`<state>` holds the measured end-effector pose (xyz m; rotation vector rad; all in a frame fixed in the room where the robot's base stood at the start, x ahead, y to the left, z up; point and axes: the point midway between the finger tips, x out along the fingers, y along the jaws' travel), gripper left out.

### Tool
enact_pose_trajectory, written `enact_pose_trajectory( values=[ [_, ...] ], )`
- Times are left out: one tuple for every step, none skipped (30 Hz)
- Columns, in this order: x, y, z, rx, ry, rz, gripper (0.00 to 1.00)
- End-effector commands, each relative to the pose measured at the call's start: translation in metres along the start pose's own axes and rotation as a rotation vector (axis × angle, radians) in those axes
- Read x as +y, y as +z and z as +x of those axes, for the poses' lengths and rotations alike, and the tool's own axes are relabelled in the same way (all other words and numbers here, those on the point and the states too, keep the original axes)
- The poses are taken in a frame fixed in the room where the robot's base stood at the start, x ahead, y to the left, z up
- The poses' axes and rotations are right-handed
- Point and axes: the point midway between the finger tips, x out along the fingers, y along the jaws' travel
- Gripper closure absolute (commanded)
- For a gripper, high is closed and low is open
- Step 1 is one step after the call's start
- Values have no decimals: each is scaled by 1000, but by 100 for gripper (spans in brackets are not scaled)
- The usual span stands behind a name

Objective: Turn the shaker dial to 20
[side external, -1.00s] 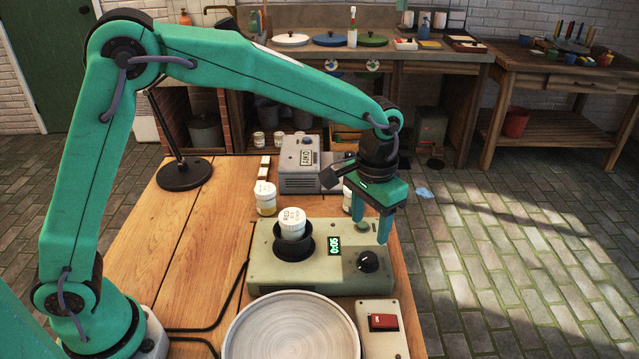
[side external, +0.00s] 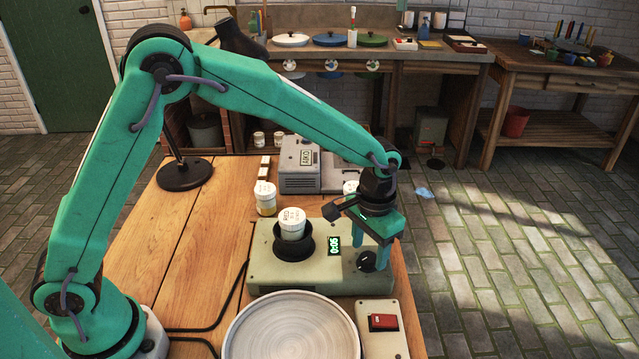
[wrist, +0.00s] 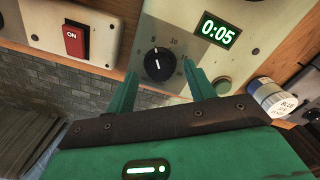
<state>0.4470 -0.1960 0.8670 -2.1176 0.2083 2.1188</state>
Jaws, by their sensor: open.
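The shaker (side external: 300,272) is a pale green box on the wooden table. A white-lidded jar (side external: 292,222) stands in its black cup. Its green display (side external: 334,245) reads 0:05, also in the wrist view (wrist: 219,30). The black dial (wrist: 157,64) has a white pointer mark and printed numbers around it, with 10 readable; it also shows in the side view (side external: 367,261). My gripper (wrist: 162,86) is open. Its two green fingers are apart and lie at either side of the dial, pointing down in the side view. I cannot tell whether they touch it.
A red ON switch (wrist: 76,42) on a grey box is near the shaker, in front of it in the side view. A round metal turntable (side external: 291,330) sits at the front. Another jar (side external: 265,197) and a grey machine (side external: 300,163) stand behind the shaker.

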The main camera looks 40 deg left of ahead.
Motion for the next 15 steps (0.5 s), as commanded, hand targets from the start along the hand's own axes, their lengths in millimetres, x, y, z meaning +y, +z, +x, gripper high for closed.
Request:
enact_pose_trajectory(
  values=[
    [0,0,5,-2,0,0,46],
    [0,0,8,-2,0,0,46],
    [0,0,10,-2,0,0,46],
    [0,0,12,-1,0,0,46],
    [0,0,13,-1,0,0,46],
    [0,0,14,0,0,0,46],
    [0,0,14,1,0,0,46],
    [0,0,15,1,0,0,46],
    [0,0,15,1,0,0,46],
    [0,0,15,1,0,0,46],
    [0,0,15,1,0,0,46],
    [0,0,15,1,0,0,46],
    [0,0,15,1,0,0,46],
    [0,0,15,1,0,0,46],
    [0,0,15,1,0,0,46]
  ],
)
